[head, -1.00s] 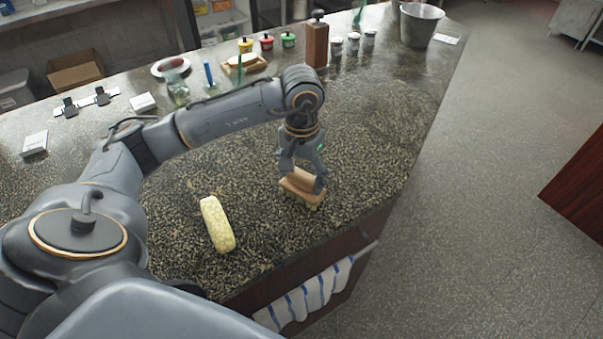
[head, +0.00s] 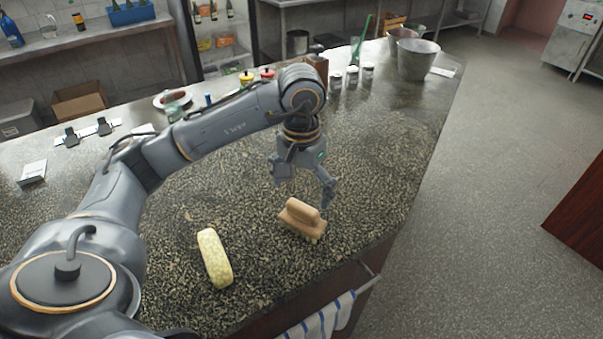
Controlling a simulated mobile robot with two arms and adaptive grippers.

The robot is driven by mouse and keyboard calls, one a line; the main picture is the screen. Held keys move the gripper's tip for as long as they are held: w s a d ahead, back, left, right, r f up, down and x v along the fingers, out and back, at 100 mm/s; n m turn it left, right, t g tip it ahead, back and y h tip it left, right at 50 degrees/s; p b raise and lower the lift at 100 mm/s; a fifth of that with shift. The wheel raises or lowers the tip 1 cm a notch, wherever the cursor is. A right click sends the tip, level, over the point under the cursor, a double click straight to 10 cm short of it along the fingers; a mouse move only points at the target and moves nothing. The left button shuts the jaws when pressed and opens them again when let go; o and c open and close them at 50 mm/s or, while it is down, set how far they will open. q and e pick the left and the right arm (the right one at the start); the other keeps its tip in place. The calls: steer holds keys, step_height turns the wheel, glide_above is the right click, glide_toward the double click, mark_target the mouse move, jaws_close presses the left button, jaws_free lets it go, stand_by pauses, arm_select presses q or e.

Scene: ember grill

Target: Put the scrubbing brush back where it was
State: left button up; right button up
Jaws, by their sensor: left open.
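The scrubbing brush (head: 301,217), with a tan wooden block and handle, rests on the speckled stone counter (head: 250,260) near its front right edge. My left gripper (head: 303,191) is open and empty just above and behind the brush, its fingers spread and apart from the handle. My right gripper is not in view.
A pale yellow sponge-like roll (head: 214,257) lies left of the brush. Small shakers (head: 352,76) and metal buckets (head: 417,60) stand at the back right. A striped towel (head: 325,318) hangs on the front rail. The counter right of the brush is clear.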

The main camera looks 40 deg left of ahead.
arm_select(q)
step_height(320, 180, up, 6)
steer(key=shift+r, duration=0.2)
stand_by(0.3)
